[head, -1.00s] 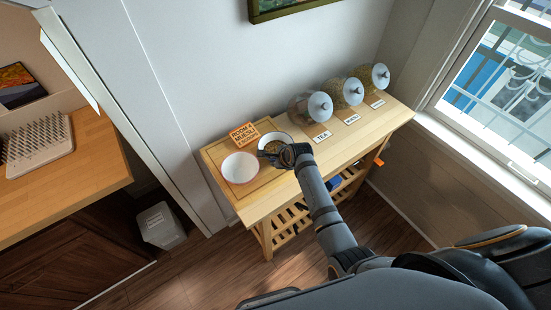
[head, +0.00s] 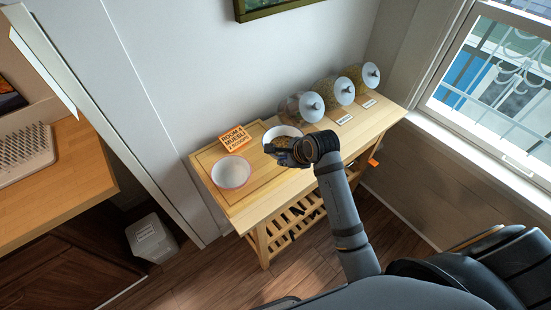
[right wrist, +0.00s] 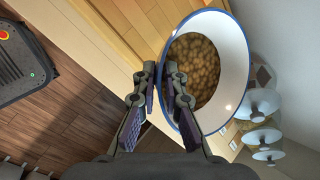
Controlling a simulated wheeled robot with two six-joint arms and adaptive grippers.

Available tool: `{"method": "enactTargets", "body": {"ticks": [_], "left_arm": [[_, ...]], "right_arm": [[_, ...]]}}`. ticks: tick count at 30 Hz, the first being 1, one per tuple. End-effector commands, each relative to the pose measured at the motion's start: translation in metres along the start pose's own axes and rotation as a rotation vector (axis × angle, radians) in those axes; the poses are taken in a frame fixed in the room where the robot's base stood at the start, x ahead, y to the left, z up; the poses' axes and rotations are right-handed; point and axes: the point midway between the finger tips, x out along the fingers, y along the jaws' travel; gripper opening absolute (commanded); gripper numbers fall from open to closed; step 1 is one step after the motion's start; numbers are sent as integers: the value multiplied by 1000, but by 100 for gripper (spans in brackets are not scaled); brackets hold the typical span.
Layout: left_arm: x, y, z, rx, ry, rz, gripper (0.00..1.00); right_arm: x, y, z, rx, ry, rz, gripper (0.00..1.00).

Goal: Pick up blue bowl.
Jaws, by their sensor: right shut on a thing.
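The blue bowl (head: 284,132) is white with a blue rim and holds brown, grainy food. My left gripper is not in view.
A second white bowl (head: 231,173) with a reddish rim stands on the board at left, beside an orange sign (head: 235,138). Several lidded jars (head: 311,107) stand at right on the table. A wall is behind and a window (head: 500,95) at right.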

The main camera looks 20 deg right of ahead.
Motion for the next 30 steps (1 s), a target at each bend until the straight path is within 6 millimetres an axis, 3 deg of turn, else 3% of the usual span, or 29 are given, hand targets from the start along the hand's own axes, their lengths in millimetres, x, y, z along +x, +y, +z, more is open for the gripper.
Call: {"method": "enactTargets", "body": {"ticks": [12, 30], "left_arm": [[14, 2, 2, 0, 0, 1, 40], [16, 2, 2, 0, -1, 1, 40]], "right_arm": [[-41, 16, -20, -4, 3, -4, 0], [-57, 22, -25, -2, -1, -1, 0]]}}
